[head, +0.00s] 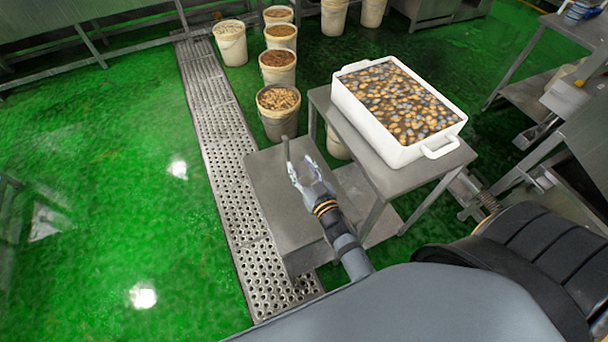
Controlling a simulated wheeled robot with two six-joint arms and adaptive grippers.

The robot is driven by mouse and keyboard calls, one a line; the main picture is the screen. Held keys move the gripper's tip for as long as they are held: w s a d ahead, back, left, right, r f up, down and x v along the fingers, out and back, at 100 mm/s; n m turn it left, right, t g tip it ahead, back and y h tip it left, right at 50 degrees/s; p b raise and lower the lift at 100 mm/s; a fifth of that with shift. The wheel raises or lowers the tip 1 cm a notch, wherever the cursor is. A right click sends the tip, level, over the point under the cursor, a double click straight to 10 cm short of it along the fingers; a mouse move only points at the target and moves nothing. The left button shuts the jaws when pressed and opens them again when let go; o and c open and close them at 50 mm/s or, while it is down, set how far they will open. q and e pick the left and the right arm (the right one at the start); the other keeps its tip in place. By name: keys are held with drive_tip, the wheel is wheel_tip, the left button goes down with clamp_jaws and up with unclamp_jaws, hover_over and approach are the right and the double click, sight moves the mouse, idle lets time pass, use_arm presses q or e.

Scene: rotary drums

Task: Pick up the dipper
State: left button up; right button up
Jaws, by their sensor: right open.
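My right gripper (301,168) is open above the low grey metal table, with its fingers pointing away from me. A thin grey upright rod (286,149) shows just to the left of its fingertips, apparently outside the fingers. It may be the dipper's handle, but it is too small to be sure, and no bowl shows clearly. I cannot tell whether the fingers touch it. My left gripper is out of view.
A white tub (352,105) full of brown and grey pieces stands on a higher metal table (394,186) to the right. Several filled buckets (278,123) stand behind. A perforated drain strip (232,178) runs along the left. The green floor (110,190) there is open.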

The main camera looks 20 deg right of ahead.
sight(287, 143)
drive_tip(key=shift+t, duration=0.3)
drive_tip(key=w, duration=0.3)
drive_tip(key=w+a+r, duration=0.1)
drive_tip(key=w, duration=0.1)
drive_tip(key=shift+w, duration=0.25)
drive_tip(key=shift+w+r, duration=0.1)
drive_tip(key=shift+w, duration=0.25)
drive_tip(key=w, duration=0.4)
drive_tip(key=shift+w, duration=0.3)
drive_tip(key=shift+s, duration=0.2)
drive_tip(key=c, duration=0.4)
clamp_jaws()
